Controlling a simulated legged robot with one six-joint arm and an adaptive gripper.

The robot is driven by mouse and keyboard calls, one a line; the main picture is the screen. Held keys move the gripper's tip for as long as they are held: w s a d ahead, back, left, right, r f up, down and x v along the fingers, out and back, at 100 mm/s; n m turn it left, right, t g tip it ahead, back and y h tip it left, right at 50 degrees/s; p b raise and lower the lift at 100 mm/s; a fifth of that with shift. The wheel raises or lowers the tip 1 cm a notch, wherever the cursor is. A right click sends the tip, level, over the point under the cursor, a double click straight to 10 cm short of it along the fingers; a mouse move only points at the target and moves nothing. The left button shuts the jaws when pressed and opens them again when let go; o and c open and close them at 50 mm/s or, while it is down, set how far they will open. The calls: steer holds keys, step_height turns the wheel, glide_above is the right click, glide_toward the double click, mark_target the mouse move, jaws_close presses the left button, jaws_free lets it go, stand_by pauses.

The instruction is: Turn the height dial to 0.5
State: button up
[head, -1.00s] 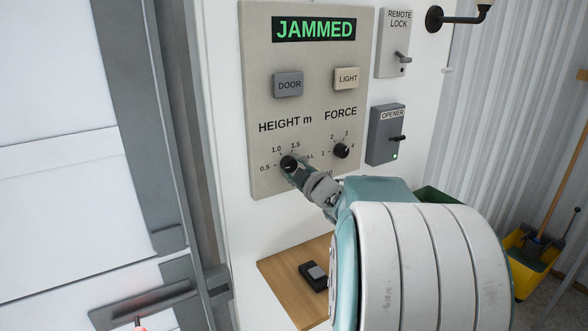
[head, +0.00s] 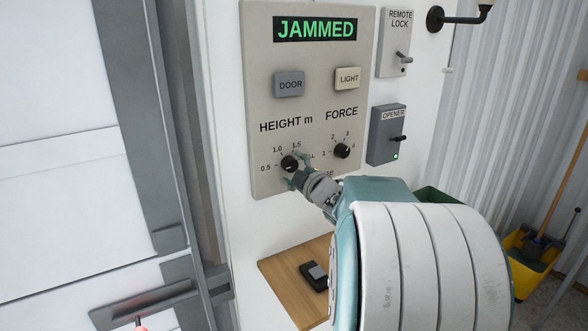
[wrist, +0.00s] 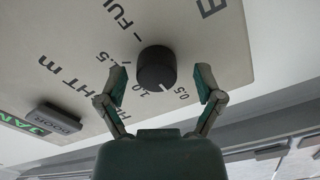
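The height dial (head: 289,163) is a round black knob under the words HEIGHT m on the beige control panel (head: 258,100). In the wrist view the dial (wrist: 157,68) has a white mark that appears to point between 1.0 and 0.5. My gripper (head: 297,170) is open in front of the dial. In the wrist view its two fingers (wrist: 160,80) are spread on either side of the knob, with visible gaps. The panel's display (head: 315,28) reads JAMMED in green. Part of the dial's scale is hidden behind my gripper in the head view.
The force dial (head: 341,151) is close to the right of my gripper. The DOOR button (head: 289,84) and LIGHT button (head: 347,78) sit above. The opener box (head: 386,135) and remote lock (head: 394,43) are to the right. A wooden shelf (head: 280,268) is below.

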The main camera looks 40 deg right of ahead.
steer(key=shift+s, duration=0.1)
steer(key=s+a, duration=0.2)
steer(key=s, duration=0.9)
steer(key=shift+s, duration=0.35)
